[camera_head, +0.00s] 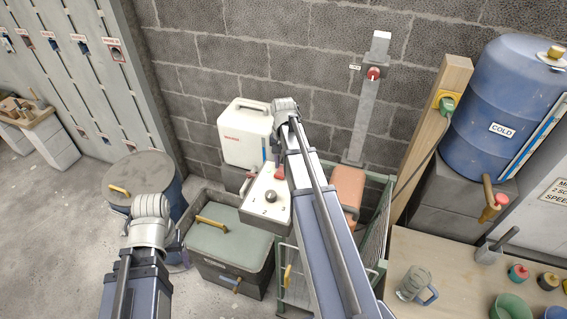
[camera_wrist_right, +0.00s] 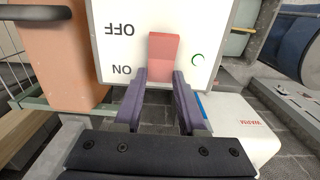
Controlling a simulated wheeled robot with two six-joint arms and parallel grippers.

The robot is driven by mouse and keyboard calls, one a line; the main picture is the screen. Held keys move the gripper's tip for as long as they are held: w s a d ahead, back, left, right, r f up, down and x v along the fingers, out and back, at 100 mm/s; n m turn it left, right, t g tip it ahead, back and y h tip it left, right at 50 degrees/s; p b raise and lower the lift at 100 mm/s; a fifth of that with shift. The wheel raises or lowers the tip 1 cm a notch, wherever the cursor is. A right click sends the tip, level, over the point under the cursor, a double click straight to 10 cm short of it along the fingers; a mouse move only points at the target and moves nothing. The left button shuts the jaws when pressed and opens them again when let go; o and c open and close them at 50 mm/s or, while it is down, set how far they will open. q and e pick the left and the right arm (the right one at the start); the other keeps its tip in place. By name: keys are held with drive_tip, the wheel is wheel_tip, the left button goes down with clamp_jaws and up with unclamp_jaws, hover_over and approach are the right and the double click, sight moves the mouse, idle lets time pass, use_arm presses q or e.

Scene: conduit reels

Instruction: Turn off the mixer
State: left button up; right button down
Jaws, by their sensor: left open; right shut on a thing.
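A white control box (camera_head: 262,212) stands in the middle of the head view, with a dark round knob and numbers on its top. A red switch (camera_head: 280,173) sits on it, partly behind my right arm. In the right wrist view, the red switch (camera_wrist_right: 164,55) is beside the words OFF and ON, which appear upside down, with a green arc to its right. My right gripper (camera_wrist_right: 160,76) is shut on the switch, one finger on each side. Which way the switch is set, I cannot tell. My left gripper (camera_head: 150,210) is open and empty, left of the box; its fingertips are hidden.
A green-lidded bin (camera_head: 230,245) and a drum (camera_head: 150,180) stand near my left arm. A white case (camera_head: 245,135) is behind the box. A bench (camera_head: 440,270) with a mug and pots and a blue COLD barrel (camera_head: 505,105) are at right. Floor is clear at left.

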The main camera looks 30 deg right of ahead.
drive_tip(key=shift+s+a+t+h, duration=0.25)
drive_tip(key=shift+s+t+h, duration=0.05)
drive_tip(key=shift+s, duration=0.05)
drive_tip(key=shift+s+a+t+h, duration=0.15)
drive_tip(key=shift+s+t+h, duration=0.05)
drive_tip(key=shift+t+h, duration=0.25)
drive_tip(key=shift+a+r+t+h+b, duration=0.1)
drive_tip(key=shift+a+t+h+b, duration=0.05)
drive_tip(key=shift+t+h+b, duration=0.4)
drive_tip(key=shift+w+r+h, duration=0.1)
drive_tip(key=shift+r+h, duration=0.05)
drive_tip(key=shift+h, duration=0.15)
drive_tip(key=shift+c, duration=2.4)
unclamp_jaws()
drive_tip(key=shift+r, duration=0.1)
